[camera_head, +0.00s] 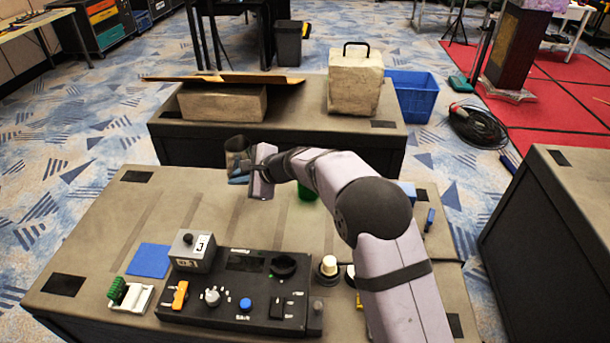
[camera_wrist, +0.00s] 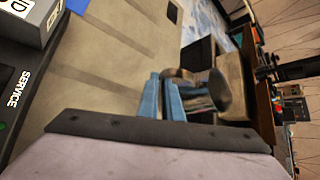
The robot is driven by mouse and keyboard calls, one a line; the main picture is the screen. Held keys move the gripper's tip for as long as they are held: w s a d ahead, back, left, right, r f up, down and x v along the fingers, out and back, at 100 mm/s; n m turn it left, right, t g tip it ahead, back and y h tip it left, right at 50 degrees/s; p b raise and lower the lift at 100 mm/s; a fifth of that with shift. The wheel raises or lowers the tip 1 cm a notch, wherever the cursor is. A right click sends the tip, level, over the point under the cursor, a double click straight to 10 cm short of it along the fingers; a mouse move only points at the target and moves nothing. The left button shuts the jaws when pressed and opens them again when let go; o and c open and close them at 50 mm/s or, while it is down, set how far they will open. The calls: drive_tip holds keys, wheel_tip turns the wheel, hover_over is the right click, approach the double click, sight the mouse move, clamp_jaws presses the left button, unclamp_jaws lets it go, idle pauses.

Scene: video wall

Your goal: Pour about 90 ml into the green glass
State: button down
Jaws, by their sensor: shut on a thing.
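A grey metal-looking jug (camera_head: 236,147) is held past the far edge of the near table's middle, above the floor gap or the table edge; I cannot tell which. My gripper (camera_head: 240,178) has blue fingers shut on the jug's handle. The wrist view shows the fingers (camera_wrist: 166,98) at the handle, with the jug (camera_wrist: 232,82) beyond them. Its contents and exact tilt are unclear. The green glass (camera_head: 307,192) stands on the near table, right of the jug, mostly hidden behind my arm. Its fill level cannot be seen. It does not show in the wrist view.
A black control panel (camera_head: 232,318) with knobs and a grey box (camera_head: 192,254) fill the table's front. A blue pad (camera_head: 150,260) lies left. The table's left middle is clear. A second table behind bears a cardboard box (camera_head: 222,103) and a beige case (camera_head: 355,82).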

drive_tip(key=shift+s+a+f+m+t+h+p, duration=0.2)
drive_tip(key=shift+f+m+t+h+p, duration=0.45)
drive_tip(key=shift+m+h, duration=1.15)
drive_tip(key=shift+s+a+f+m+t+h+p, duration=0.1)
drive_tip(key=shift+s+f+m+t+h+p, duration=0.2)
drive_tip(key=shift+f+m+t+h, duration=1.35)
drive_tip(key=shift+s+a+r+m+t+h+p, duration=0.2)
drive_tip(key=shift+m+t+h+p, duration=0.65)
drive_tip(key=shift+m, duration=1.8)
drive_tip(key=shift+d+g+b, duration=0.1)
drive_tip(key=shift+g+b, duration=0.25)
drive_tip(key=shift+b, duration=0.15)
